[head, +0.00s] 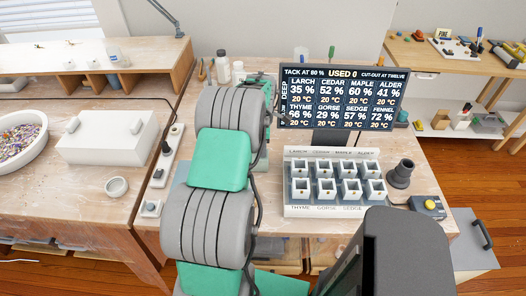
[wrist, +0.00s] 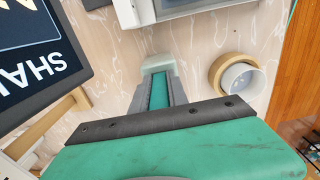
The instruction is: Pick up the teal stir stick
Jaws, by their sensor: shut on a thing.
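In the wrist view my gripper (wrist: 158,74) has its two grey fingers close together, pointing away over the pale wood-like table top. A narrow teal strip, which I take to be the teal stir stick (wrist: 158,96), shows between the fingers. A pale grey-green block shape sits at the fingertips, and I cannot tell whether it is part of the fingers. The stick's far end is hidden. In the head view my own arm hides most of the gripper, which is left of the display screen (head: 343,98), and the stick cannot be made out.
A rack of small white cups (head: 338,185) stands in front of the screen. A dark cylinder (head: 401,173) and a yellow-button box (head: 428,207) are at its right. White bottles (head: 223,67) stand behind my arm. A round tan-rimmed container (wrist: 240,76) is right of the fingers.

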